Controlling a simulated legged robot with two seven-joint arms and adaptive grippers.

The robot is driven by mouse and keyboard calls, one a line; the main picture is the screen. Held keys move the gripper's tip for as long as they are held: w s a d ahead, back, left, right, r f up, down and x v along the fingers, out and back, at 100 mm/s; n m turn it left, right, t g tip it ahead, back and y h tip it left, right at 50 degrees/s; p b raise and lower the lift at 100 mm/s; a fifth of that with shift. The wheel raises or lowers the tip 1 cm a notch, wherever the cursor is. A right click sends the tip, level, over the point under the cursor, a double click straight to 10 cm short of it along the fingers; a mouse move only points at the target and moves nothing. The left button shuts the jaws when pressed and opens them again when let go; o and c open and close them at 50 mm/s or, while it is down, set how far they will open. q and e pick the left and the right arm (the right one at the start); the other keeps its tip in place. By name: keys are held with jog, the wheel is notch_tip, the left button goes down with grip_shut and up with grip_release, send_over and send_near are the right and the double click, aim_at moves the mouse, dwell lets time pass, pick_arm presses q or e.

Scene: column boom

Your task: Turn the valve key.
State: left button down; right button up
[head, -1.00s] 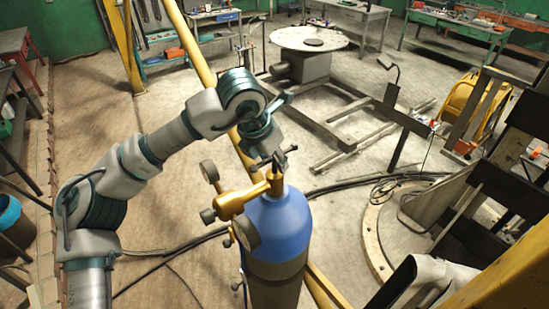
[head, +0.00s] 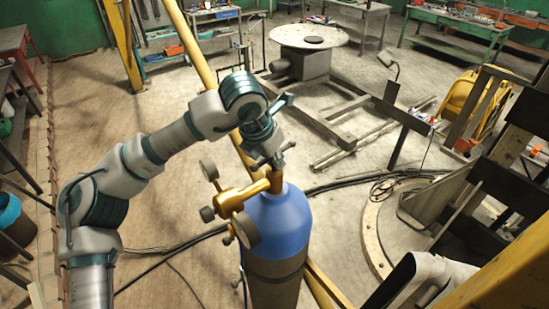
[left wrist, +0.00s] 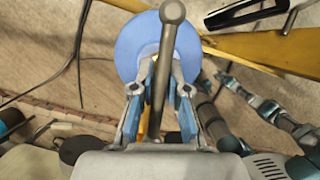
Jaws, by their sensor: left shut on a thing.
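A blue gas cylinder (head: 282,222) stands upright in the lower middle of the head view, with a brass valve (head: 243,196) and round gauges on top. My left gripper (head: 272,157) reaches down over the valve. It is shut on the valve key, a dark grey bar whose rounded end (left wrist: 172,12) shows in the left wrist view. There the bar runs between the two fingers (left wrist: 160,80), above the blue cylinder top (left wrist: 135,45). The fingers and the bar hide where the key meets the valve. My right gripper does not show.
A yellow pole (head: 195,50) slants behind the arm and cylinder. Black hoses (head: 180,247) lie on the floor around the cylinder. A round-topped stand (head: 308,38) and a low metal frame (head: 350,140) stand behind. Dark uprights and a yellow beam fill the right side.

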pick_arm(q)
jog(key=shift+m+g+h+p, duration=0.3)
jog(key=shift+m+g+p, duration=0.15)
jog(key=shift+m, duration=0.95)
jog(key=shift+m+g+h+p, duration=0.35)
jog(key=shift+m+g, duration=0.1)
jog(key=shift+m, duration=0.95)
jog(key=shift+r+m+g+h, duration=0.15)
jog(key=shift+m+g, duration=0.25)
jog(key=shift+m, duration=0.8)
jog(key=shift+f+m+g+h, duration=0.1)
jog(key=shift+m+g, duration=0.3)
jog(key=shift+m, duration=0.8)
jog(key=c, duration=1.4)
grip_release()
jog(key=shift+o, duration=1.2)
jog(key=shift+w, duration=0.15)
jog(key=shift+a+r, duration=0.1)
jog(key=shift+r, duration=0.05)
jog(key=v, duration=1.1)
jog(key=shift+w+r, duration=0.15)
jog(key=shift+r, duration=0.1)
